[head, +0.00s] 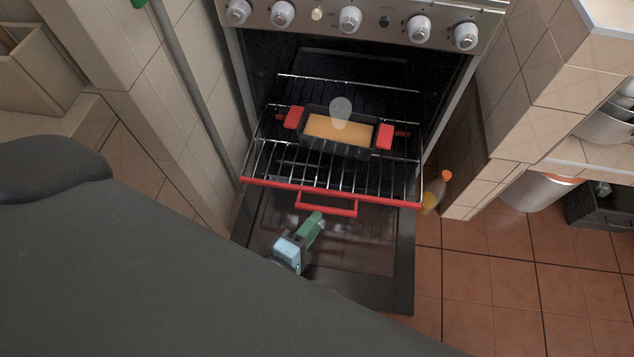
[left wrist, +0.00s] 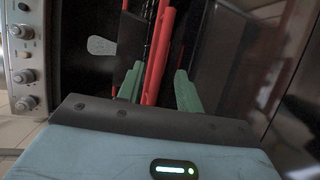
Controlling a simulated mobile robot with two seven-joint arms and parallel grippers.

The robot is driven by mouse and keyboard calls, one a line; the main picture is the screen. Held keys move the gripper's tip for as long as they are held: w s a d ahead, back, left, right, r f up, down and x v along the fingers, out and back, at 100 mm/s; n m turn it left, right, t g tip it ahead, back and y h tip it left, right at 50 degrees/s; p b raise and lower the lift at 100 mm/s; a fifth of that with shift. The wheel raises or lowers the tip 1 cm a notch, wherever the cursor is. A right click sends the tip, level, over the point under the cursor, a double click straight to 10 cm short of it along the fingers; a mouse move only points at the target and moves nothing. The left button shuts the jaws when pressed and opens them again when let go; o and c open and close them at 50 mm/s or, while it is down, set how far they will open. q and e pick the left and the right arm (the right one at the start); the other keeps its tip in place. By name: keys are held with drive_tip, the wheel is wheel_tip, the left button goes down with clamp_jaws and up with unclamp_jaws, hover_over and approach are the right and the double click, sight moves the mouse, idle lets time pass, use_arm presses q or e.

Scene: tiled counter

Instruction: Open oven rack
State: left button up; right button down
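The oven rack (head: 268,160) is a wire grid with a red front bar and a red handle (head: 327,205). It seems to stick partly out of the oven, above the lowered door (head: 370,270). My left gripper (head: 313,220), with green fingers, is just in front of the handle. In the left wrist view my left gripper (left wrist: 158,88) is open, its fingers on either side of a red bar (left wrist: 160,55), likely the handle. A gap shows on the right finger's side; contact on the left side is unclear. My right gripper is out of view.
A dark baking dish (head: 337,130) with red grips and a tan filling sits on the rack. Knobs (head: 349,20) line the panel above. A bottle (head: 437,190) stands right of the oven, by a tiled wall. The floor (head: 490,290) at the right is clear.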

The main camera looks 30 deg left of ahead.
use_arm(q)
drive_tip(key=x, duration=0.7)
drive_tip(key=shift+w, duration=0.4)
